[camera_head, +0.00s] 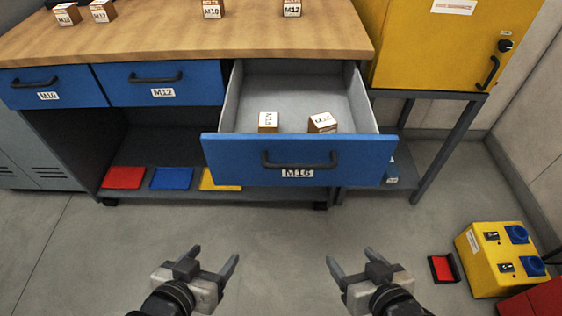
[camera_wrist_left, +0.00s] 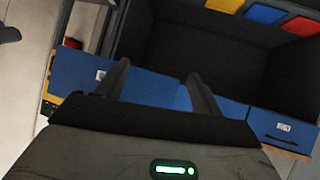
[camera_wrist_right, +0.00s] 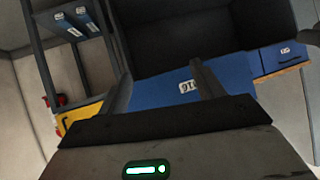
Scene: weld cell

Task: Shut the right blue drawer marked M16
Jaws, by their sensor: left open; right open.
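The right blue drawer marked M16 (camera_head: 225,148) is pulled far out of the workbench in the head view. Its black bar handle (camera_head: 300,163) is on the front, above the M16 label. Two small labelled boxes (camera_head: 268,122) (camera_head: 322,123) sit inside it. My left gripper (camera_head: 212,262) is open and empty, below and left of the drawer front. My right gripper (camera_head: 350,265) is open and empty, below and right of it. Both are apart from the drawer. The right wrist view shows the blue drawer front (camera_wrist_right: 232,70) upside down beyond the fingers.
Closed blue drawers M10 (camera_head: 75,90) and M12 (camera_head: 200,88) are left of it. The wooden worktop (camera_head: 180,35) holds several small boxes. A yellow cabinet (camera_head: 410,50) on a dark stand (camera_head: 455,140) is at right. A yellow box (camera_head: 485,275) is on the floor at lower right.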

